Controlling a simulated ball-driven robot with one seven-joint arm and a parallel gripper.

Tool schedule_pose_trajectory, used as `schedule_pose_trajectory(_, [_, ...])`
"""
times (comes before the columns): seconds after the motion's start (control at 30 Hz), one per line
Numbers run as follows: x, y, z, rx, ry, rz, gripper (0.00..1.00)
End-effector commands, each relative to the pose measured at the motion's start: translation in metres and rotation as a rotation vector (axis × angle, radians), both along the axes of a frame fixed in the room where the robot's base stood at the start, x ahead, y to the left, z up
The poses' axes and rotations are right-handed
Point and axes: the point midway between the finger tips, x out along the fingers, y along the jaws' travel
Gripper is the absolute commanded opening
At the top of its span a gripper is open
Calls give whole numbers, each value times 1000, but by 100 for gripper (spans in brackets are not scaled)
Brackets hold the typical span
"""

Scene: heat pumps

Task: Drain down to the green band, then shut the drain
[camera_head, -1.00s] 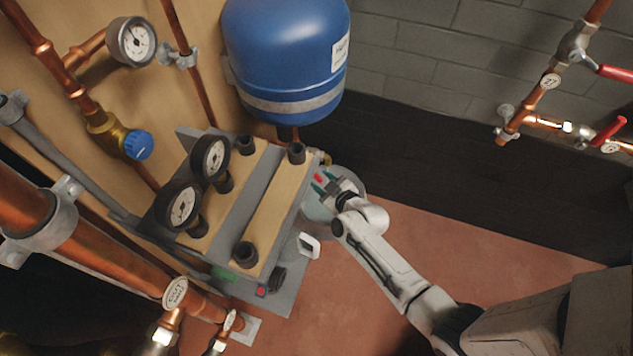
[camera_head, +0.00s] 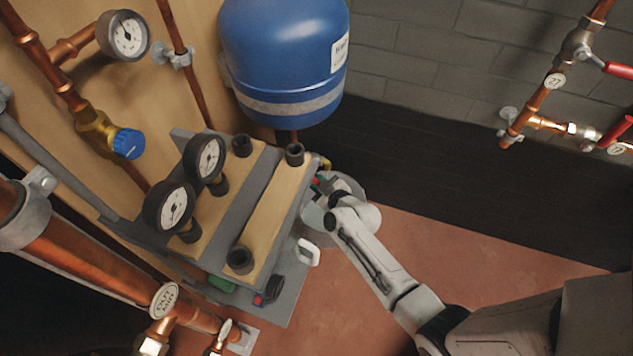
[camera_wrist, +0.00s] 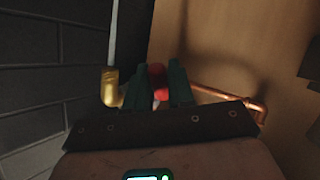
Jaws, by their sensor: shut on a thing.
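My gripper (camera_head: 322,186) is at the right end of the grey-and-tan unit, below the blue tank. In the wrist view its two dark green fingers are shut on a red handle (camera_wrist: 157,78), taken to be the drain's. A brass elbow (camera_wrist: 110,88) and a copper pipe (camera_wrist: 228,95) are beside it. Three dial gauges show in the head view: one on the copper pipe (camera_head: 123,35) and two dark-rimmed ones on the unit (camera_head: 174,206) (camera_head: 207,158). Their needles and any green band are too small to read. The handle's exact angle is partly hidden by the fingers.
The blue tank (camera_head: 284,55) hangs above my gripper. Red-handled valves (camera_head: 617,131) are on the right wall. A blue-capped valve (camera_head: 128,143) is at left. The reddish floor (camera_head: 450,245) is clear at right.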

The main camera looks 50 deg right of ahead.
Motion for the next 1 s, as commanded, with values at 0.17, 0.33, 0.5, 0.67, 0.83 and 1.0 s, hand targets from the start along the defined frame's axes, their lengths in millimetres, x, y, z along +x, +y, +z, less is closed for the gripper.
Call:
schedule_pose_trajectory(0.17, [0,0,0,0,0,1,0])
schedule_pose_trajectory(0.33, [0,0,-2,2,-3,1,0])
schedule_pose_trajectory(0.5, [1,0,-5,8,-23,1,0])
schedule_pose_trajectory(0.67, [2,1,-10,22,-64,1,0])
schedule_pose_trajectory(0.83, [4,2,-13,42,-124,2,0])
schedule_pose_trajectory(1.0, [7,3,-13,66,-186,3,0])
